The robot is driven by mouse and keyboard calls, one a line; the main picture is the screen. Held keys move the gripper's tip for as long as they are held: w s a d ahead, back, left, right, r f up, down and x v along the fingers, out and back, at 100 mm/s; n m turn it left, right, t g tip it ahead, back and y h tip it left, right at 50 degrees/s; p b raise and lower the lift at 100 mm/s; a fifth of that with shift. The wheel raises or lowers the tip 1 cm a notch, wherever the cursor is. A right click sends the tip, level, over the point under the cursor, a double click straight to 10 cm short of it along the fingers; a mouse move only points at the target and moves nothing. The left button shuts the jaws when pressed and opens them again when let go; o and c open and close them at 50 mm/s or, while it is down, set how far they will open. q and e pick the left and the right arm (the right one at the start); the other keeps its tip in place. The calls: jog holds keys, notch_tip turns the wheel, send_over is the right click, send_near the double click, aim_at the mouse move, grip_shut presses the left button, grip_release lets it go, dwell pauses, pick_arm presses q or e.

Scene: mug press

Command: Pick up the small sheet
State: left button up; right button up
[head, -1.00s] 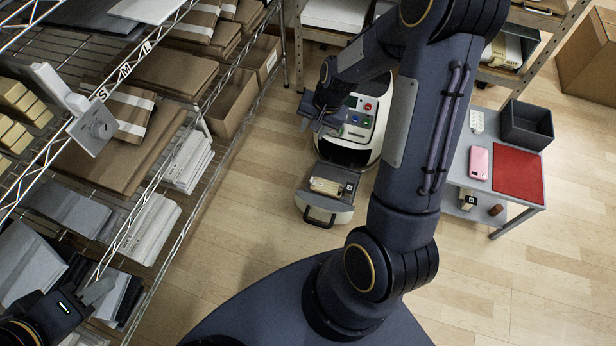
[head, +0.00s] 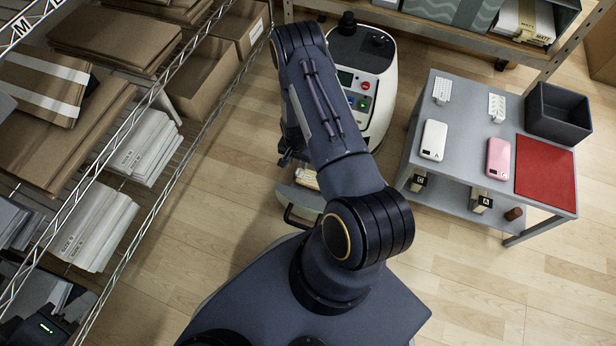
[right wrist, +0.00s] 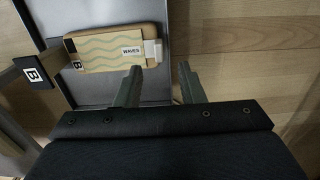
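Stacks of white flat sheets lie on the wire shelf at the left of the head view: one stack (head: 146,152) further back and one (head: 95,228) nearer, each with SIZE print; the size letters are too small to read surely. My left gripper (head: 62,312) is at the bottom left corner, beside the shelf; its fingers are mostly hidden. My right gripper (right wrist: 160,75) is open and empty in the right wrist view, close to a wavy-patterned pack (right wrist: 115,48) marked WAVES on a grey tray. In the head view my right arm mostly covers that tray.
A wheeled machine (head: 362,75) stands at the back centre. A grey table (head: 455,125) at the right holds a white phone (head: 433,140), a pink phone (head: 498,157), a red mat (head: 545,168) and a dark bin (head: 557,115). Wood floor is clear between shelf and machine.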

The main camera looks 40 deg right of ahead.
aim_at(297, 171)
jog(key=f, duration=0.1)
jog(key=f+b, duration=0.1)
jog(key=f, duration=0.2)
jog(key=shift+s+a+f+b, duration=0.15)
jog(key=shift+a+b, duration=0.1)
jog(key=shift+b, duration=0.15)
grip_shut()
